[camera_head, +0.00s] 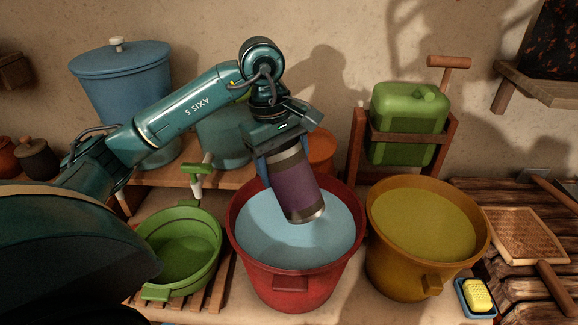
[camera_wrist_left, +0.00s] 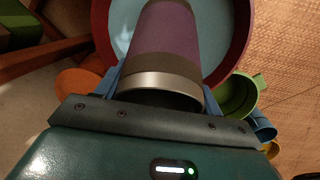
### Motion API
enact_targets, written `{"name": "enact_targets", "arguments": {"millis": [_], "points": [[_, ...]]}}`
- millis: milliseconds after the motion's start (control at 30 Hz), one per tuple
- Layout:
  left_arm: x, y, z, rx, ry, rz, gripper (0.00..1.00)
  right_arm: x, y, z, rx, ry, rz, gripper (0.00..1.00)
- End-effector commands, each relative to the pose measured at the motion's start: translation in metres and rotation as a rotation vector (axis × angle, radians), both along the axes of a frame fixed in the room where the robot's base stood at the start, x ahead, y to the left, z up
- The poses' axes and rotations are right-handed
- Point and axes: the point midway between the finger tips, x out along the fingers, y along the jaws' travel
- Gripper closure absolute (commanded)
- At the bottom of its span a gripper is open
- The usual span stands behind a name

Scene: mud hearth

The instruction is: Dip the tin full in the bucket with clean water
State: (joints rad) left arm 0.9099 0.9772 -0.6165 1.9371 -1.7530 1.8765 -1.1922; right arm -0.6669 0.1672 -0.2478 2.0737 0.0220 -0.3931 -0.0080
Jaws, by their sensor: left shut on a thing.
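My left gripper (camera_head: 285,150) is shut on the tin (camera_head: 294,188), a purple cylinder with dark and silver bands. The tin is tilted, its lower end leaning right over the red bucket (camera_head: 291,285). This bucket holds clear bluish water (camera_head: 255,232). I cannot tell whether the tin's lower end touches the water. In the left wrist view the tin (camera_wrist_left: 165,35) lies between the blue fingers, its silver-rimmed end towards me and the red bucket (camera_wrist_left: 240,45) beyond. To the right, a yellow bucket (camera_head: 388,262) holds murky yellow liquid (camera_head: 425,222). My right gripper is not in view.
A green basin (camera_head: 212,262) stands close left of the red bucket. Behind are a blue lidded pot (camera_head: 120,85), an orange vessel (camera_head: 321,150) and a green canister (camera_head: 408,115) in a wooden stand. A yellow sponge (camera_head: 477,294) lies in a blue dish at right.

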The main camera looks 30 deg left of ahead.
Motion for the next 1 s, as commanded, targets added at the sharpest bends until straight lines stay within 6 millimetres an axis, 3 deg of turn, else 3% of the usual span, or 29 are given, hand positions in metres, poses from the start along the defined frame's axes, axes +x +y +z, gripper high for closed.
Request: {"name": "enact_targets", "arguments": {"millis": [33, 1000], "points": [[0.0, 0.0, -0.01, 0.001, -0.001, 0.0, 0.6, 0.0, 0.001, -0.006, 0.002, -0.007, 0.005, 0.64], [0.0, 0.0, -0.107, 0.003, -0.001, 0.001, 0.6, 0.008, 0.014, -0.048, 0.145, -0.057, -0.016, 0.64]]}}
